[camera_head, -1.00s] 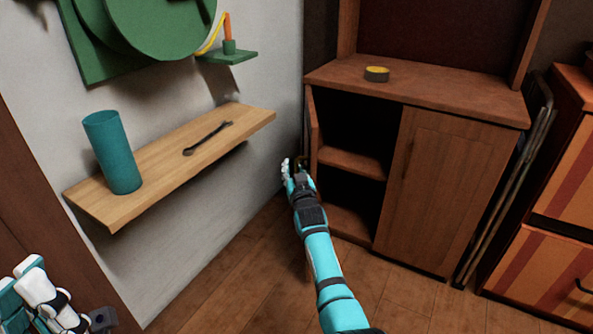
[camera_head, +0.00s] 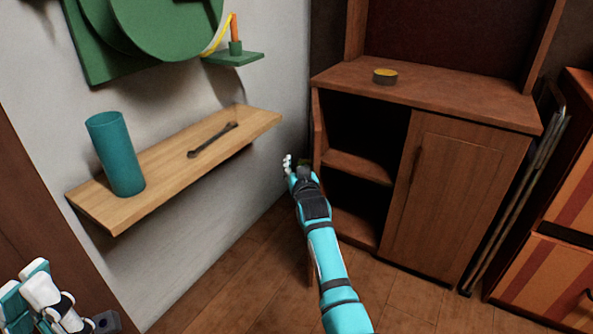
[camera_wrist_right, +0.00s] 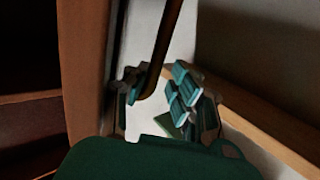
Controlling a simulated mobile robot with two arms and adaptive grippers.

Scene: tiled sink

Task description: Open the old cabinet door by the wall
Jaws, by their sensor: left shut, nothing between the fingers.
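The brown wooden cabinet (camera_head: 440,95) stands by the wall in the head view. Its left door (camera_head: 318,128) is swung open toward the wall and seen nearly edge-on, leaving the shelves bare. Its right door (camera_head: 458,190) is closed. My right gripper (camera_head: 299,165) is at the outer side of the open door, low beside it. In the right wrist view, the fingers of my right gripper (camera_wrist_right: 160,95) are apart, with a dark curved handle (camera_wrist_right: 168,40) between them, close to the left finger. The door panel (camera_wrist_right: 85,60) is at left. My left gripper (camera_head: 45,295) is shut and empty at lower left.
A wooden wall shelf (camera_head: 170,165) with a teal cup (camera_head: 116,155) and a wrench (camera_head: 212,140) is left of my right arm. A small round tin (camera_head: 385,76) sits on the cabinet top. Folded metal rods (camera_head: 525,190) and an orange drawer unit (camera_head: 555,270) stand at right.

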